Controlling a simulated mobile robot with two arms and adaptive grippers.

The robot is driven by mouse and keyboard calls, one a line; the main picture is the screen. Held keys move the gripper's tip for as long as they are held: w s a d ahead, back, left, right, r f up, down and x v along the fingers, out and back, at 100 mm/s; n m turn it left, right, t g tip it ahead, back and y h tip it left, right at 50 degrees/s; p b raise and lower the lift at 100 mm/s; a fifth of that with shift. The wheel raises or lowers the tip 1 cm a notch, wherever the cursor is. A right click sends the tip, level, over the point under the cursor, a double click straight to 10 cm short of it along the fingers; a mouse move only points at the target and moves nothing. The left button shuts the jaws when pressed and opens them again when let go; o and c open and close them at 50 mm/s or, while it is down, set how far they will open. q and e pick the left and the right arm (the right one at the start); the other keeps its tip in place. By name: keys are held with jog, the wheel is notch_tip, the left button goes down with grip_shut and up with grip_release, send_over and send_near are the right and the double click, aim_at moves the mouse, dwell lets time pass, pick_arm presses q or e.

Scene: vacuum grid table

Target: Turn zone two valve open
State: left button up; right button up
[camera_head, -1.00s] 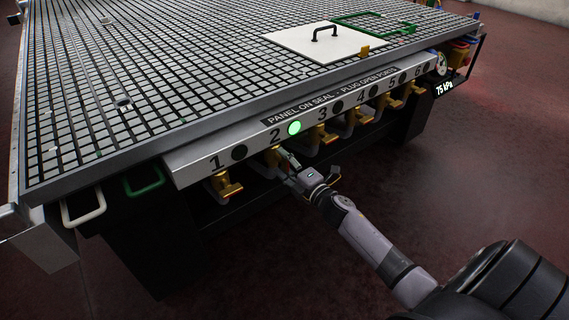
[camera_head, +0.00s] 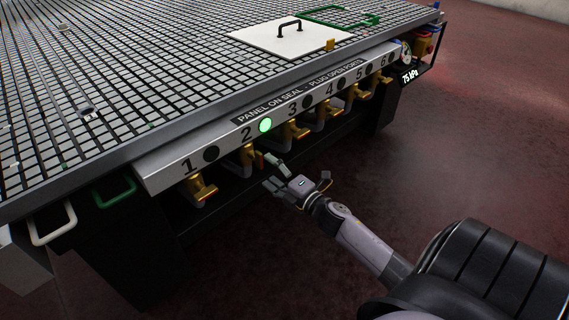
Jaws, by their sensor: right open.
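The zone two valve (camera_head: 249,155) is a yellow handle under the number 2 on the front rail of the grid table. The round light beside that number (camera_head: 265,125) glows green. My right gripper (camera_head: 267,171) is open and empty, just right of and below the zone two valve, with a small gap between them. Part of the valve's lower end is hard to make out in shadow. My left gripper is not in view.
Yellow valves for the other zones line the rail, such as valve 1 (camera_head: 201,188) and valve 3 (camera_head: 298,131); their lights are dark. A white panel with a black handle (camera_head: 260,37) lies on the grid table (camera_head: 130,75). A gauge readout (camera_head: 410,76) shows 75 kPa. The floor in front is clear.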

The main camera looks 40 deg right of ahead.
jog(key=s, duration=0.6)
jog(key=shift+d, duration=0.2)
